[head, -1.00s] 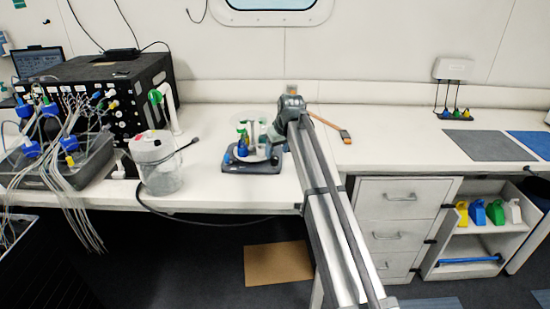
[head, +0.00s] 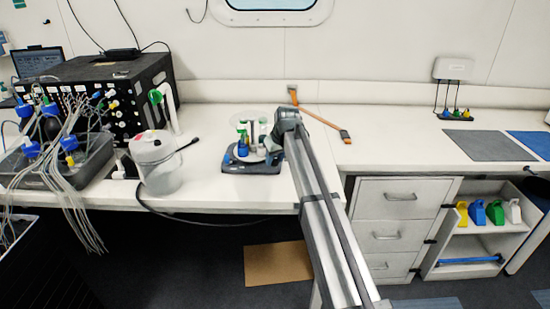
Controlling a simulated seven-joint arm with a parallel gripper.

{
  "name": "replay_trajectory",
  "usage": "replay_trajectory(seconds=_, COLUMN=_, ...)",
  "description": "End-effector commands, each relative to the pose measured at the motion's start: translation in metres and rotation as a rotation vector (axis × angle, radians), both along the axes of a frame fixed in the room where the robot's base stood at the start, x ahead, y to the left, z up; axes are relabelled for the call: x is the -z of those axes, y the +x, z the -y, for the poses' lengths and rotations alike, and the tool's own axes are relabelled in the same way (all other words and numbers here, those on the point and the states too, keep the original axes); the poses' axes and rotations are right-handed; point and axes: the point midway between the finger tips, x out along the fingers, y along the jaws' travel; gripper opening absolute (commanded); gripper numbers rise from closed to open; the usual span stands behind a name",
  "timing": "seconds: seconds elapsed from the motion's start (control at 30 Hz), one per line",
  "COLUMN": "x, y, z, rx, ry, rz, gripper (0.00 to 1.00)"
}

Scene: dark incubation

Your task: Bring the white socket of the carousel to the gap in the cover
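The carousel (head: 251,166) is a small device with a dark base on the bench, left of my arm. Blue, green and whitish parts stand on it, too small to tell apart. A clear round cover (head: 245,116) seems to show above it. I cannot make out the gap in the cover or say for sure which part is the white socket. My gripper (head: 272,155) is at the right side of the carousel, mostly hidden by my own arm. I cannot tell whether its fingers touch anything or are open.
A clear jug (head: 157,168) with a dark cable stands left of the carousel. Further left is a black unit (head: 110,92) with many tubes.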

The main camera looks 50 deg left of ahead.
Motion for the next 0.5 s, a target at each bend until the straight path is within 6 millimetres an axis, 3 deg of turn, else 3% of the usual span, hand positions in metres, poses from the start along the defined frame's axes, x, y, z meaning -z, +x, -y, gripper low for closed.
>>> replay_trajectory(seconds=0.33, x=-0.0001, y=0.0000, z=0.0002, rx=0.000, ry=0.000, rz=0.000, gripper=0.06)
replay_trajectory(seconds=0.5, x=-0.0001, y=-0.0002, z=0.0001, rx=0.007, ry=0.000, rz=-0.001, gripper=0.04)
